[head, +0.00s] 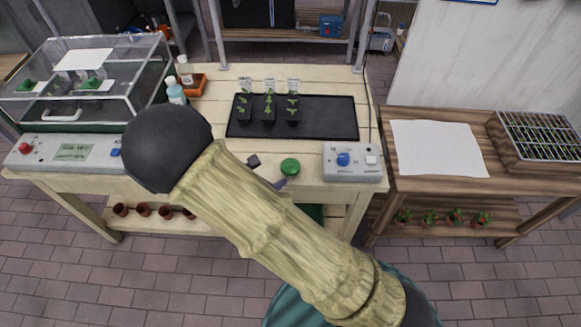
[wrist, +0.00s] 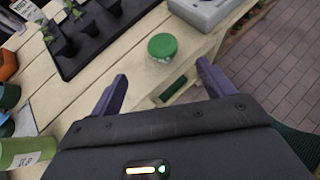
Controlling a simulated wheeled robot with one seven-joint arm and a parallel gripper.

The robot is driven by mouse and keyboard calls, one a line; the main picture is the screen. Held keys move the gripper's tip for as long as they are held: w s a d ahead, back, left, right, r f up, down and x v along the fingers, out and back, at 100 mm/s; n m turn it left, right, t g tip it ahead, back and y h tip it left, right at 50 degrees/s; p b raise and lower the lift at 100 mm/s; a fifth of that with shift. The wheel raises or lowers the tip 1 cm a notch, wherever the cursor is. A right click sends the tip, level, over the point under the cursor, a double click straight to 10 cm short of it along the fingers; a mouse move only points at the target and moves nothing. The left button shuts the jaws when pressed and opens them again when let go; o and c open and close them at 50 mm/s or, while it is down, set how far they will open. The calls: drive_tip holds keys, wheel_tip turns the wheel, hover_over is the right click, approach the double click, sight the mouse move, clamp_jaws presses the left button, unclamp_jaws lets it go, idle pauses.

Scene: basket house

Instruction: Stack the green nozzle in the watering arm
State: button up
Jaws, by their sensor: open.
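The green nozzle (head: 290,167) is a small round green piece near the front edge of the wooden workbench (head: 225,90). In the wrist view, the green nozzle (wrist: 162,47) stands just beyond my gripper (wrist: 162,76). The two purple fingers are spread wide, with nothing between them, and the nozzle lies ahead of the gap, not gripped. In the head view my arm hides much of the gripper; a purple fingertip shows beside the nozzle. I cannot make out the watering arm for certain in either view.
A black tray (head: 335,118) with seedling pots lies behind the nozzle. A grey control box (head: 352,161) with a blue knob stands to its right. A glass case (head: 70,83) and bottles stand at left. A side table (head: 495,170) holds white paper.

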sight(287, 168)
drive_tip(key=p+x, duration=0.1)
drive_tip(key=x, duration=0.7)
drive_tip(key=shift+w+d+f, duration=0.1)
drive_tip(key=shift+w+f, duration=0.05)
drive_tip(key=shift+w, duration=0.1)
drive_tip(key=shift+w+d+f, duration=0.1)
drive_tip(key=shift+s+f+p+x, duration=0.15)
drive_tip(key=shift+p+x, duration=0.35)
drive_tip(key=shift+x, duration=0.8)
drive_tip(key=shift+s+f+p+x, duration=0.1)
drive_tip(key=shift+p+x, duration=0.35)
drive_tip(key=shift+x, duration=0.9)
drive_tip(key=c, duration=1.1)
drive_tip(key=shift+c, duration=0.2)
drive_tip(key=shift+r, duration=0.1)
